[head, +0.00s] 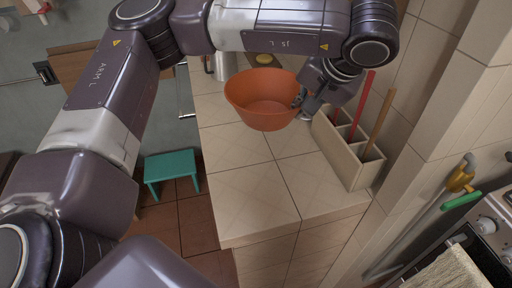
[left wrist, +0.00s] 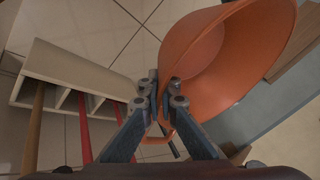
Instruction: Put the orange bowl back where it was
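The orange bowl (head: 262,105) is over the tiled counter (head: 245,195), toward its far part; whether its base touches the tiles is hard to tell. My left gripper (head: 303,103) is at the bowl's right rim, beside the wall. In the left wrist view the bowl (left wrist: 225,60) fills the upper right, and the fingertips of my left gripper (left wrist: 163,98) are close together with the bowl's rim between them. The gripper looks shut on that rim. My right gripper is in neither view.
A pale divided holder (head: 342,155) with red and brown sticks stands against the wall, right of the bowl. The front counter is clear. A teal stool (head: 172,165) stands on the floor left.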

